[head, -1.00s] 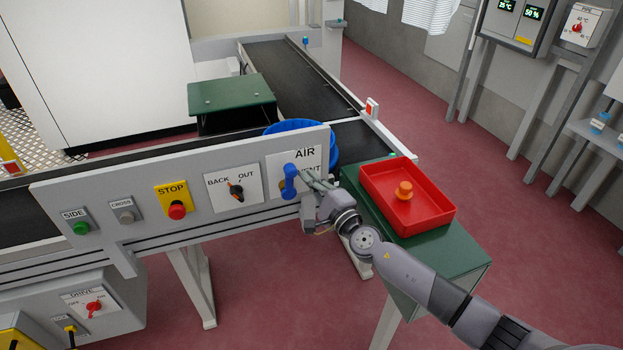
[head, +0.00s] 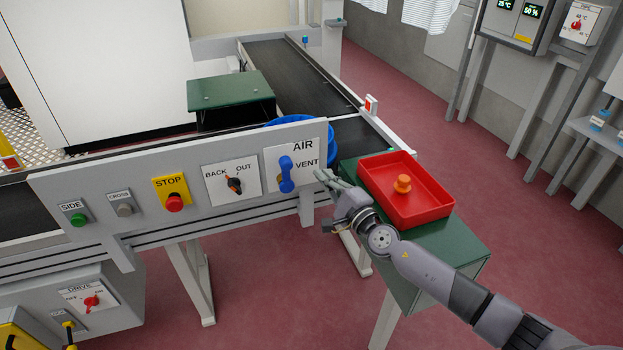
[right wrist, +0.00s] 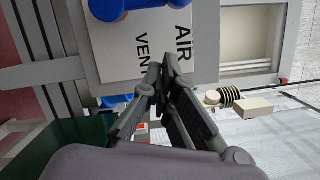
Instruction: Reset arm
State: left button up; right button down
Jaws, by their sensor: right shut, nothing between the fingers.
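My right gripper (head: 321,175) is shut and empty, just right of the control panel and apart from the blue AIR/VENT lever (head: 286,174). The lever is upright on its white plate. In the right wrist view the shut fingertips (right wrist: 166,62) point toward the AIR VENT plate (right wrist: 130,50), and the lever (right wrist: 120,8) shows at the top. My right arm comes in from the lower right, over the green side table (head: 452,243). My left gripper is not in view.
The panel (head: 140,180) carries a STOP button (head: 174,202), a BACK/OUT switch (head: 235,184) and a green SIDE button (head: 78,220). A blue round container (head: 331,152) stands behind the panel.

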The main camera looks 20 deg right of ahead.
jog(key=s+d+f+m+g+h, duration=0.25)
jog(key=s+m, duration=0.45)
jog(key=m, duration=0.5)
jog(key=s+d+f+m+g+h, duration=0.1)
jog(key=s+f+m+g+h, duration=0.2)
jog(key=s+m, duration=0.6)
jog(key=s+d+f+m+g+h, duration=0.1)
jog(key=s+d+f+m+h, duration=0.25)
jog(key=m, duration=1.05)
jog(key=s+a+f+m+g+y, duration=0.1)
jog(key=s+a+f+m+g, duration=0.15)
jog(key=s+m, duration=0.35)
jog(key=s+a+f+m+g+y, duration=0.25)
jog(key=s+a+m, duration=0.2)
jog(key=s, duration=0.35)
jog(key=s+a+f+m+g+y, duration=0.1)
jog(key=s+a+f+m+g, duration=0.15)
jog(key=s+m, duration=0.4)
notch_tip(320, 180, down, 26)
jog(key=s+n+g, duration=0.1)
jog(key=s+g, duration=0.1)
jog(key=s+d+f+g, duration=0.1)
jog(key=s+d+f, duration=0.2)
jog(key=s+f, duration=1.1)
jog(key=shift+s+f, duration=0.15)
jog(key=shift+s, duration=0.95)
